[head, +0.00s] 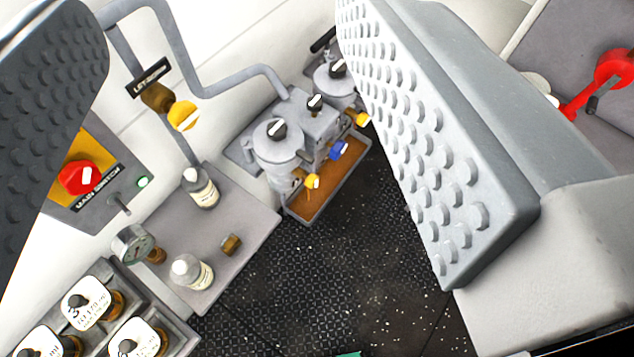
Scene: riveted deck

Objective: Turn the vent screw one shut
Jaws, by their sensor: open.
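A grey twin-pot unit stands on the deck near the middle of the head view. A black knob with a white mark sits on top of the near pot (277,128), another knob (315,103) on the block between the pots, and another (338,68) on the far pot. I see no number on them, so I cannot tell which is vent screw one. Yellow taps (313,181) and a blue one (339,150) are low on its front. My gripper (235,115) is open, its studded jaws wide apart at left and right. The right jaw partly hides the far pot.
A brown-bottomed tray (325,196) lies under the unit. A grey pipe (195,65) with a yellow-handled valve (182,115) runs behind. Dark deck (330,270) is clear in front.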

